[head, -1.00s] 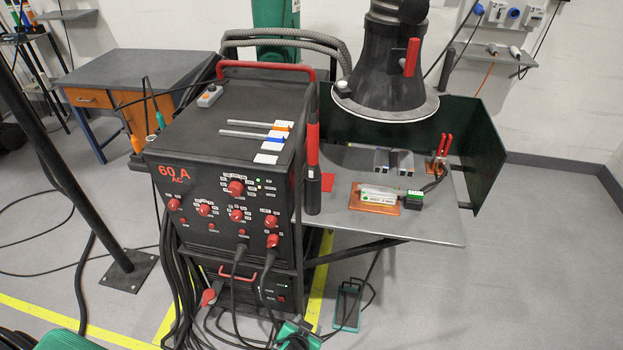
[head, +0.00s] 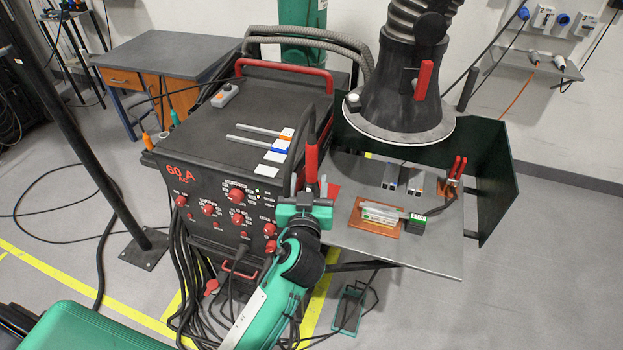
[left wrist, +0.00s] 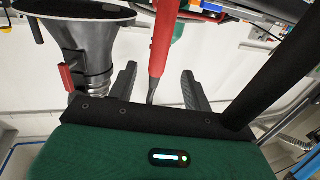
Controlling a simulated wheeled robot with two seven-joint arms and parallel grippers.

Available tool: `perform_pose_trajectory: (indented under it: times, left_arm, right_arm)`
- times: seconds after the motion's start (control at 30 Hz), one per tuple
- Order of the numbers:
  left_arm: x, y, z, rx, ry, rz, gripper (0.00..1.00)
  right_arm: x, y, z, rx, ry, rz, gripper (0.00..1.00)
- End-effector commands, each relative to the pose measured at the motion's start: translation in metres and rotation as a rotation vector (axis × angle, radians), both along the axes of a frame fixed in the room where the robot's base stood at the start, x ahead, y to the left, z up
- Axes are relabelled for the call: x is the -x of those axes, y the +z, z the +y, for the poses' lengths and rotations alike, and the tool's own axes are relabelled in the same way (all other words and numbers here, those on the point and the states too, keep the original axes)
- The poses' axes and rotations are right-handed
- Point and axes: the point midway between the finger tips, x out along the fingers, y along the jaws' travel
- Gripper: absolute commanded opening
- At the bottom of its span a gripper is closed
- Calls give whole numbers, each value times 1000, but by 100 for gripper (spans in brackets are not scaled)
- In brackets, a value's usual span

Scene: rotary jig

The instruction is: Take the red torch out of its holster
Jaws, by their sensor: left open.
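The red torch (head: 311,158) stands upright at the right front edge of the black 60 A machine (head: 215,145). My left gripper (head: 309,190) is at the torch's lower part and covers the place of its black holster. In the left wrist view, the red torch (left wrist: 164,38) runs between the two dark fingers of my open left gripper (left wrist: 159,75). A gap shows on each side of it there. I cannot tell how far the torch sits in the holster. My right gripper is not in view.
A grey table (head: 440,255) right of the machine holds an orange plate (head: 378,232) with a clear part, metal blocks and red-handled pliers (head: 458,168). A black extraction hood (head: 405,100) hangs over it. A dark green screen (head: 495,180) closes the far right side.

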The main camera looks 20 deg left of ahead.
Motion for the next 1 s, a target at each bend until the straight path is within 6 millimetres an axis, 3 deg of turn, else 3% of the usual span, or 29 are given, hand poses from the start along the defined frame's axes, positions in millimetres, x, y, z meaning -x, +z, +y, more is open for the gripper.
perform_pose_trajectory:
  times: [0.2,0.4,0.7,1.0]
  left_arm:
    - [-33,3,8,-2,0,0,50]
    - [-42,3,10,-1,0,1,50]
    - [-72,19,18,-3,1,2,50]
    - [-90,13,22,-1,-1,2,50]
  right_arm:
    - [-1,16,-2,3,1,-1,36]
    - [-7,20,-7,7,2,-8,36]
    - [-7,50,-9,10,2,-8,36]
    - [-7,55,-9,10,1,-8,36]
